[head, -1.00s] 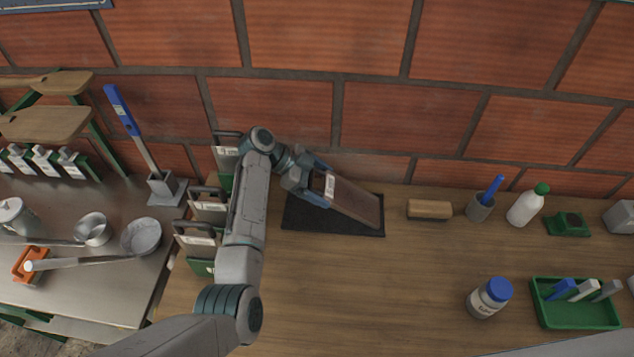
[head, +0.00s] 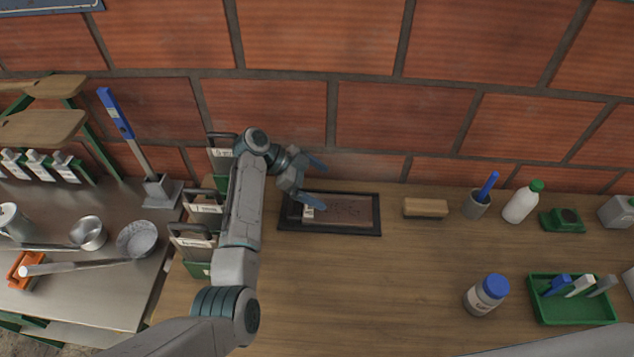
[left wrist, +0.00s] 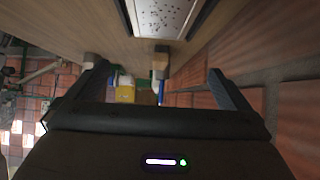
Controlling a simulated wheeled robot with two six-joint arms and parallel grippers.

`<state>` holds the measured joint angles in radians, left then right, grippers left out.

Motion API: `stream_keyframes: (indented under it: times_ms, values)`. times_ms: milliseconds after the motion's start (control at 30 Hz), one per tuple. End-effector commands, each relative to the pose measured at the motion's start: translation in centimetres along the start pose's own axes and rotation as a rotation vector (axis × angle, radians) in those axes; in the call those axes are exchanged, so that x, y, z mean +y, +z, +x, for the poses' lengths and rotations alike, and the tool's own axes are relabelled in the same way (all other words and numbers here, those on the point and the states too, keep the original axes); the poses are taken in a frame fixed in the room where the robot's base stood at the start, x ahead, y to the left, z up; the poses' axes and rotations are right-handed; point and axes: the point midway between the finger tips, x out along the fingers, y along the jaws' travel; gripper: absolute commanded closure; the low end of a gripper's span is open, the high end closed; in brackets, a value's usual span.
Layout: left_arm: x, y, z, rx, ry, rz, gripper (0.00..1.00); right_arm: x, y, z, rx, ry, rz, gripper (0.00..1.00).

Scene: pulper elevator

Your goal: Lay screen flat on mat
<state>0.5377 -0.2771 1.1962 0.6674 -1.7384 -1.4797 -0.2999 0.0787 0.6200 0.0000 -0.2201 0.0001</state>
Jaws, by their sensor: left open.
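The screen (head: 345,209) is a brown framed panel with a pale label at its left end. It lies flat on the black mat (head: 287,226), inside the mat's edges. My left gripper (head: 318,181) is open and empty, above the left part of the screen and apart from it. In the left wrist view the open fingers (left wrist: 155,85) stand wide apart, and a pale speckled panel in a dark frame (left wrist: 160,15) shows at the top. My right gripper is out of view.
A wooden block brush (head: 425,208) lies right of the mat. Beyond it are a grey cup (head: 476,206) and a white bottle (head: 520,205). A jar (head: 487,296) and a green tray (head: 572,312) stand front right. Card holders (head: 205,207) line the left edge. The table in front of the mat is clear.

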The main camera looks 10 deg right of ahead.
Motion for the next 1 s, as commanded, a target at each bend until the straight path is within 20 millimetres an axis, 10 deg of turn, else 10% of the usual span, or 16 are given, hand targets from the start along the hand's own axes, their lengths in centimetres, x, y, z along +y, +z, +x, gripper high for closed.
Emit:
stream_keyframes:
  times_ms: [1000]
  values:
    - [0.0, -4.8, -3.8, 0.001, -0.001, 0.001, 0.0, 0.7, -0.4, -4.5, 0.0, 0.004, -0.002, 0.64]
